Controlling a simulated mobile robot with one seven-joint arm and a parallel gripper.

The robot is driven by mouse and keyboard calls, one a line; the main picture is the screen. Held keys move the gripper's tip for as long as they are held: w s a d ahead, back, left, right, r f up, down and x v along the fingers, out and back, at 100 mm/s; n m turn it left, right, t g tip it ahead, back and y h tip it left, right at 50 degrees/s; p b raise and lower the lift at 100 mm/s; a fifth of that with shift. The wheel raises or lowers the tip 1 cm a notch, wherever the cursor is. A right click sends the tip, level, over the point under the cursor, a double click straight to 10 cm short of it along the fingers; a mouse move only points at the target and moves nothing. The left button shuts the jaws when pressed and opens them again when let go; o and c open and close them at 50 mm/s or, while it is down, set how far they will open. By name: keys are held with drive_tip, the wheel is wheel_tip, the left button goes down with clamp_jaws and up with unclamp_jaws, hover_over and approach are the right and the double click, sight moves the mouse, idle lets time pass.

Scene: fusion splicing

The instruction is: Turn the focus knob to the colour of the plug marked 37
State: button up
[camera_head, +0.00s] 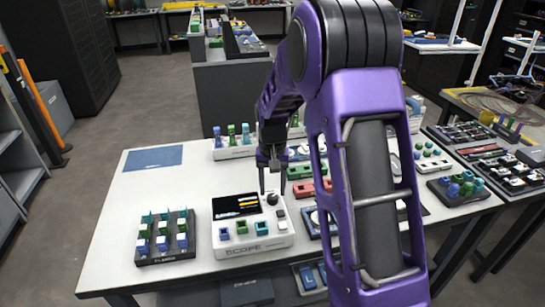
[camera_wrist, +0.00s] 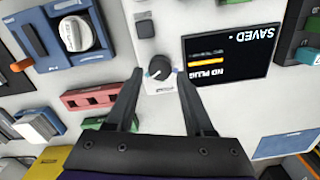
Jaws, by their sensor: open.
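The focus knob (camera_wrist: 160,68) is a dark round knob on the white scope (camera_head: 284,242), and it also shows in the head view (camera_head: 272,199). A pale mark shows on the knob; I cannot tell which colour it points to. My gripper (camera_wrist: 158,72) is open, with one fingertip on either side of the knob; contact cannot be told. The scope's screen (camera_wrist: 228,52) reads "SAVED" and "NO PLUG" beside an orange bar. Blue (camera_head: 224,233), green (camera_head: 241,228) and teal (camera_head: 261,227) pieces sit along the scope's front. No number 37 is readable on any plug.
A dark tray (camera_head: 165,258) of green, blue and white plugs stands at the left. A white holder (camera_head: 234,153) with coloured pieces is behind. A red block (camera_wrist: 90,97) and a blue device with a white dial (camera_wrist: 75,33) are near the knob.

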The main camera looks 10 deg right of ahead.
sight(273, 196)
wheel_tip(273, 196, up, 15)
drive_tip(key=p, duration=0.1)
drive_tip(key=shift+r+p, duration=0.15)
drive_tip(key=shift+p, duration=0.2)
